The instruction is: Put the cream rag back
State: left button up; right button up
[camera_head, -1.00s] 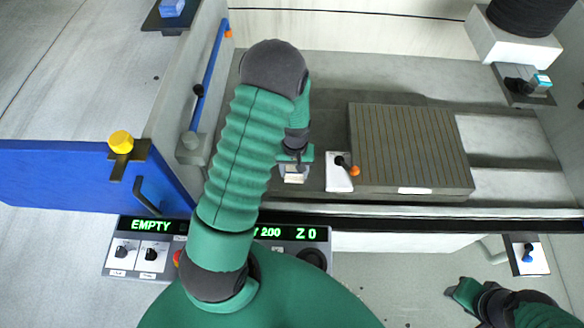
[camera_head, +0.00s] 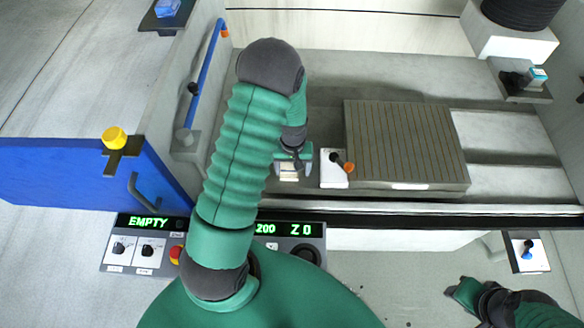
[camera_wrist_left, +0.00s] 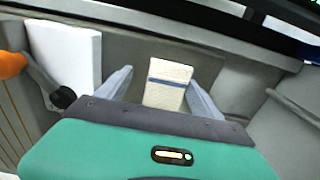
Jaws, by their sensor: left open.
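The cream rag (camera_wrist_left: 168,86), a small folded piece with a blue stripe, lies on the grey surface inside the machine. The rag is not gripped. My right gripper (camera_head: 466,294) is at the lower right, away from the rag; its jaw opening is unclear.
A white plate with a black lever and orange knob (camera_head: 334,168) stands close right of the rag, next to the slotted grey block (camera_head: 405,145). The machine's front edge (camera_head: 440,213) runs below. A control panel (camera_head: 140,245) reads EMPTY. A blue door (camera_head: 60,165) stands at left.

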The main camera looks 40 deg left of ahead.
aim_at(290, 169)
pick_arm(q)
notch_tip(290, 169, up, 12)
jog(key=a, duration=0.1)
jog(key=s+d+r+m+t, duration=0.1)
jog(key=s+d+r+m, duration=0.1)
jog(key=d, duration=0.5)
jog(key=s+d+r+m+t, duration=0.1)
jog(key=s+d+r+m, duration=0.1)
jog(key=s+d+m, duration=0.3)
jog(key=d+m, duration=0.1)
jog(key=d, duration=0.2)
jog(key=shift+d+r+t+b, duration=0.2)
jog(key=shift+d+t+b, duration=0.1)
jog(key=shift+b, duration=0.05)
jog(key=shift+w+a, duration=0.1)
